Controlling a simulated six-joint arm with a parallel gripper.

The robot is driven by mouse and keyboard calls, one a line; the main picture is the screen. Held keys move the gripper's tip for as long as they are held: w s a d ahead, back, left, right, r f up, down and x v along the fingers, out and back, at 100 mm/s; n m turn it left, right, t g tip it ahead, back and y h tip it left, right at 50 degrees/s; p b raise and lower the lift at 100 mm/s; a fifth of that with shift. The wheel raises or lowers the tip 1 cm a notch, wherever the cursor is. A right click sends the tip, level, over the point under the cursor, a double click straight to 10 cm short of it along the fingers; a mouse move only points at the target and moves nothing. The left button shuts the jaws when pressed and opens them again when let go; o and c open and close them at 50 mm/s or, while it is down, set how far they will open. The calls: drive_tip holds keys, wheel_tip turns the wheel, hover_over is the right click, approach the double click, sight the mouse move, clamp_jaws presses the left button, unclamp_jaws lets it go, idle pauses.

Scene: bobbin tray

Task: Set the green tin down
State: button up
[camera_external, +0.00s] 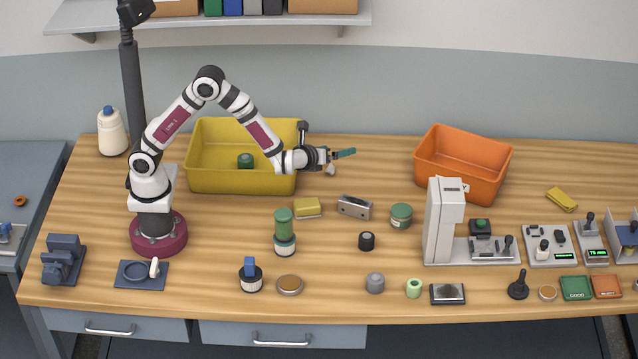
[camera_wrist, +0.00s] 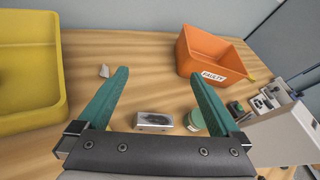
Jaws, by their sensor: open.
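A green tin (camera_external: 401,215) stands upright on the table, right of the middle and in front of the orange bin. It also shows in the wrist view (camera_wrist: 195,121), partly hidden by my right finger. Another green tin (camera_external: 245,160) is inside the yellow bin (camera_external: 205,180). My gripper (camera_external: 346,153) is raised above the back of the table, left of the tin on the table and apart from it. In the wrist view its green fingers (camera_wrist: 160,82) are spread wide with nothing between them.
An orange bin (camera_external: 440,165) labelled "FAULTY" stands at the back right. A metal block (camera_external: 354,207) and a yellow block (camera_external: 307,208) lie left of the tin. A white machine (camera_external: 444,222) stands close on its right. A dark cylinder (camera_external: 366,241) is in front.

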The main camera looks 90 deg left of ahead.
drive_tip(key=s+a+r+n+g+h, duration=0.1)
drive_tip(key=s+r+n+g, duration=0.3)
drive_tip(key=s, duration=0.6)
drive_tip(key=s+a+r+n+g, duration=0.1)
drive_tip(key=s+r+n+g, duration=0.1)
drive_tip(key=s+n, duration=0.55)
drive_tip(key=s+d+f+n+g+h, duration=0.1)
drive_tip(key=s+d+h, duration=0.3)
drive_tip(key=s, duration=0.5)
drive_tip(key=s+d+f+n+g+h, duration=0.1)
drive_tip(key=s+d+f+n+h, duration=0.1)
drive_tip(key=s+d, duration=0.5)
drive_tip(key=s+n+h, duration=0.1)
drive_tip(key=s+h, duration=0.1)
drive_tip(key=shift+s+d, duration=0.3)
drive_tip(key=shift+d, duration=0.05)
drive_tip(key=shift+n, duration=0.25)
